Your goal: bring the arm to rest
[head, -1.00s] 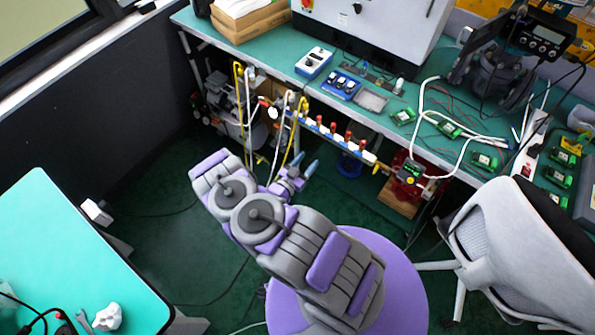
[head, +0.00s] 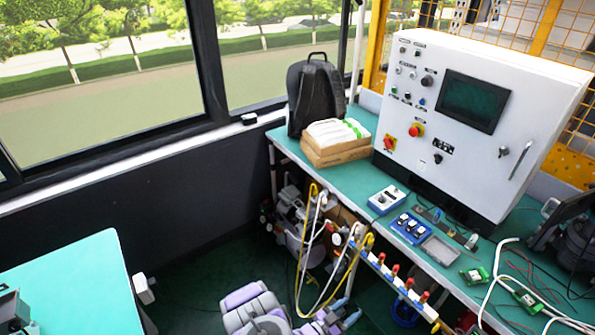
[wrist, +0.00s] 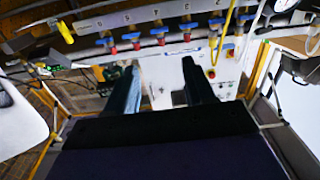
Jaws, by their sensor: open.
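My gripper (head: 346,311) shows at the bottom edge of the head view, with its blue fingertips pointing up and right, below the bench's front edge. It is open, with nothing seen between the fingers. In the wrist view, the two dark fingers of my gripper (wrist: 164,88) stand apart. My grey and purple arm is folded low, mostly cut off by the frame's bottom. The valve manifold (head: 398,281) with several red-capped valves runs along the bench front, to the right of my gripper. It also shows upside down across the top of the wrist view (wrist: 150,17).
The green bench (head: 440,232) carries a white control cabinet (head: 480,110), a blue switch box (head: 411,228), boxes and a black backpack (head: 317,97). Yellow and white hoses (head: 309,240) hang close to my gripper. Another green table (head: 75,280) stands at left. Open dark floor lies between.

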